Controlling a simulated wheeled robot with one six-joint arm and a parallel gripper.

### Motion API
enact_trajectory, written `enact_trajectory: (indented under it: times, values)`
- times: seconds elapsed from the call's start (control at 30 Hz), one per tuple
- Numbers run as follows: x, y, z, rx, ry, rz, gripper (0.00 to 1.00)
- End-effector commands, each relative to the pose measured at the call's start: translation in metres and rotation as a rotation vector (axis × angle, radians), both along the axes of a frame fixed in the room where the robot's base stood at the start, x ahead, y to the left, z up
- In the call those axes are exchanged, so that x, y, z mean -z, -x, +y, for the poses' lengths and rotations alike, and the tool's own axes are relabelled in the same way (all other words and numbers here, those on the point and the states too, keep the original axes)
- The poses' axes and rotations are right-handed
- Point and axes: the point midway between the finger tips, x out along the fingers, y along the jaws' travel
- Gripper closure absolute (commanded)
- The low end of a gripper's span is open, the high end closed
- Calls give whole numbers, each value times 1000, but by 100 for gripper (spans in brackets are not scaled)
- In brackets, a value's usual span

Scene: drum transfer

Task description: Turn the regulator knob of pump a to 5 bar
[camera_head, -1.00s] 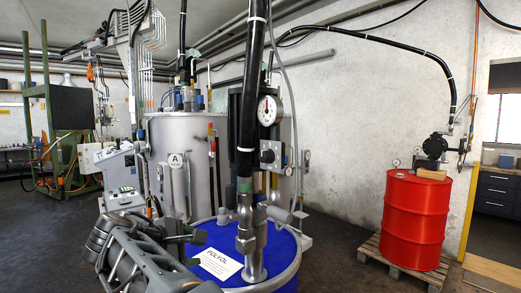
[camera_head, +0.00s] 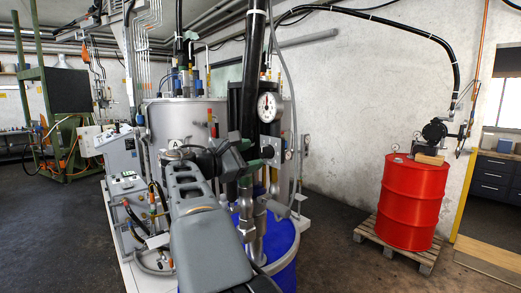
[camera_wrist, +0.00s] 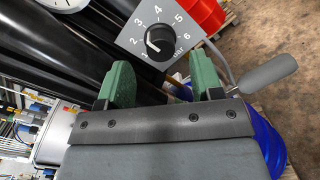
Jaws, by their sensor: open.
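The regulator knob (camera_wrist: 160,40) is black and round, on a grey plate (camera_wrist: 132,42) with a printed scale from 1 to 6 and "bar". Its white mark seems to point to the lower left, near the low numbers, but is too small to read surely. The plate's edge also shows in the head view (camera_head: 276,150), beside my gripper (camera_head: 252,160). In the wrist view my gripper (camera_wrist: 163,82) is open. Its two green fingers stand below the knob in the picture, apart from it, with nothing between them. A white gauge (camera_head: 268,107) sits above the plate.
A grey-handled lever (camera_wrist: 267,73) sticks out right of the fingers. Thick black hoses and pipes (camera_head: 250,75) stand close to the gripper. A blue drum (camera_head: 285,243) is below. A red drum (camera_head: 412,205) stands on a pallet at the right, with free floor between.

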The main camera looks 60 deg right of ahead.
Motion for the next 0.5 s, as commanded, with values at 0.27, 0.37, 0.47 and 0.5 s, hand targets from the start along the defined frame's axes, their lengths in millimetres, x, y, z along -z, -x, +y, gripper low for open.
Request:
enact_trajectory:
  times: [0.27,0.37,0.47,0.5]
  values:
    - [-1,11,-30,1,-1,1,40]
    - [0,13,-34,-1,-1,1,40]
    - [0,14,-36,-1,-1,0,40]
    - [0,14,-37,-1,-1,0,40]
